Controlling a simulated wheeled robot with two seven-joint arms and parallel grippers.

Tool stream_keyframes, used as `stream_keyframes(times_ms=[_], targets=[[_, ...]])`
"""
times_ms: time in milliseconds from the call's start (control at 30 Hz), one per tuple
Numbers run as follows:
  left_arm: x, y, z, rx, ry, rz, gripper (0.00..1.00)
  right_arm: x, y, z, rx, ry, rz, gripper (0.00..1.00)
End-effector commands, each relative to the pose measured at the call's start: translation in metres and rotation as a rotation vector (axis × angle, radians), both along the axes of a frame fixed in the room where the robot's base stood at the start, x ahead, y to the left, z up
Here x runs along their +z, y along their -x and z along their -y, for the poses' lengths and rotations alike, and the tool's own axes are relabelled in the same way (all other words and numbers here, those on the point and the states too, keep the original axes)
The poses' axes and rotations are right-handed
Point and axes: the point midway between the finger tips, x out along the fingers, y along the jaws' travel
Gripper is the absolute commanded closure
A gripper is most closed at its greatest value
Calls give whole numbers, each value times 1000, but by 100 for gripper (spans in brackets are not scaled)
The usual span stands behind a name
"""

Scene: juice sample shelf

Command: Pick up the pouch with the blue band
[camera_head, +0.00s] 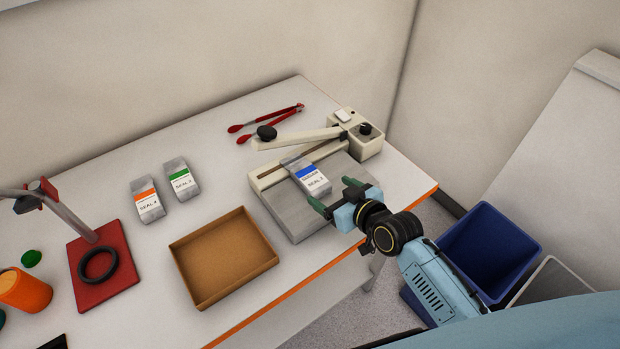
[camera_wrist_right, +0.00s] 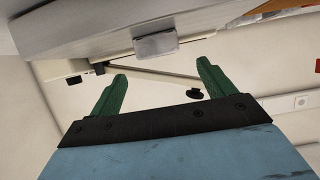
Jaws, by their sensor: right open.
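The pouch with the blue band (camera_head: 313,180) is silver-grey with a white label and lies on the grey bed of the sealer (camera_head: 294,219), its top end at the sealing bar. My right gripper (camera_head: 335,195) is open and empty, just off the pouch's near right end, with its green fingers pointing toward it. In the right wrist view the gripper (camera_wrist_right: 162,72) shows its fingers spread apart, with a grey end, apparently the pouch (camera_wrist_right: 155,45), beyond and between the tips. My left gripper is not in view.
An open brown tray (camera_head: 224,257) sits left of the sealer. The sealer's raised arm (camera_head: 300,138) and red tongs (camera_head: 266,124) lie behind. A blue bin (camera_head: 487,252) stands right, off the table.

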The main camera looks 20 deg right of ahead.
Motion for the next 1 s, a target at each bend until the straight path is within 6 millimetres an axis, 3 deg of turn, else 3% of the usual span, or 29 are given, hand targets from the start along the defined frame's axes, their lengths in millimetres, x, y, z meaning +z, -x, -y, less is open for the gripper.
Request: stream_keyframes(times_ms=[100,433,700,1000], targets=[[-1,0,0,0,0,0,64,-7,-18,-7,-1,-2,1,18],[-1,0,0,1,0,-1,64,-16,-38,-14,1,-1,0,18],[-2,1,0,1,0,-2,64,-29,-67,-24,0,-1,0,18],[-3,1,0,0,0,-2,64,-33,-76,-27,0,0,-1,18]])
